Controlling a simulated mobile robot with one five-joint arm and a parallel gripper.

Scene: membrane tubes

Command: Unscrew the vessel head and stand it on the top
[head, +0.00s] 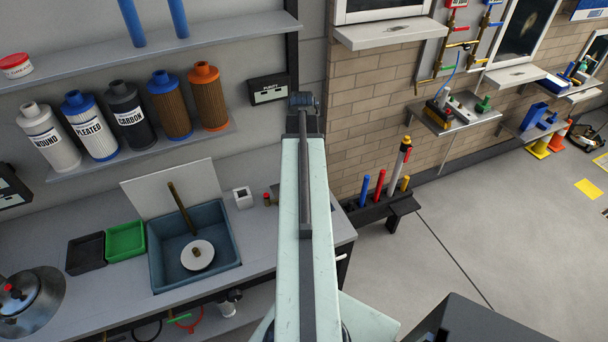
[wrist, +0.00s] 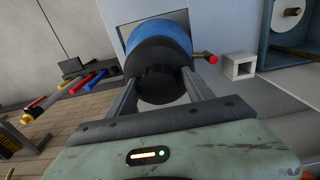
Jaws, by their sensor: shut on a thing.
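In the wrist view, my gripper (wrist: 160,78) is shut on the black vessel head (wrist: 158,58), one finger on each side. A rounded blue part (wrist: 160,36) shows just beyond the black one. A short brass port with a red tip (wrist: 207,57) sticks out to the right; its red tip also shows in the head view (head: 266,196). I cannot tell whether the head is still seated on the vessel. In the head view my arm hides the gripper and the vessel.
A white block (head: 242,197) stands near the port. The blue sink (head: 158,262) holds a white disc and brass rod. Green (head: 125,241) and black (head: 86,253) trays lie left of it. A rack of coloured tubes (head: 376,209) stands right of the bench. Filter cartridges line the shelf (head: 140,150).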

